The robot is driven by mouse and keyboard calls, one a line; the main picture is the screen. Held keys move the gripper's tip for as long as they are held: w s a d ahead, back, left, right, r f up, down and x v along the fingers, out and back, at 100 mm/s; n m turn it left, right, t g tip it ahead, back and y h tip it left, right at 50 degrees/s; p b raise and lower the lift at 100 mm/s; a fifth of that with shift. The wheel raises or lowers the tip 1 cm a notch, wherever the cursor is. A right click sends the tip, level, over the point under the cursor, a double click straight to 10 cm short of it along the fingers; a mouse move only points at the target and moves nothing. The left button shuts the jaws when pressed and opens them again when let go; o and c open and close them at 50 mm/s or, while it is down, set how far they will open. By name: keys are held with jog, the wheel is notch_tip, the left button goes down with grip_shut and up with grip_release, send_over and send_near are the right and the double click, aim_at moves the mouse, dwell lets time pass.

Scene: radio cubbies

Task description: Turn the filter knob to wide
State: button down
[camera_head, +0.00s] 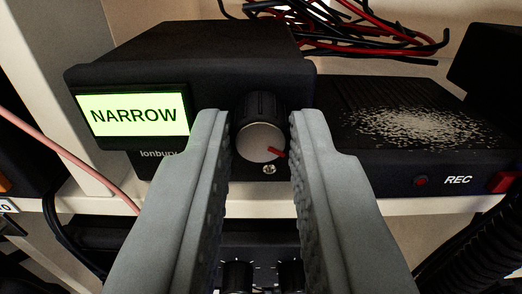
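The filter knob (261,140) is a black ridged knob with a silver face on the front of a black radio box (190,50). Its red pointer mark points to the right and slightly down. The box's lit green display (134,115) reads NARROW. My gripper (253,120) is open, with one grey finger on each side of the knob. A gap shows between the left finger and the knob, and a gap shows on the right too. Whether the fingertips reach past the knob's face is hard to tell.
A black unit (400,135) with REC lettering and red buttons stands to the right, speckled on top. Red and black cables (350,25) lie behind. A pink cable (70,160) crosses at left. More dark equipment (260,245) sits below the shelf edge.

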jog(key=shift+n, duration=0.3)
jog(key=n, duration=1.1)
jog(key=shift+r+n, duration=0.1)
jog(key=shift+n, duration=0.3)
jog(key=n, duration=1.1)
jog(key=shift+n, duration=0.3)
jog(key=c, duration=1.3)
grip_release()
jog(key=shift+s, duration=0.15)
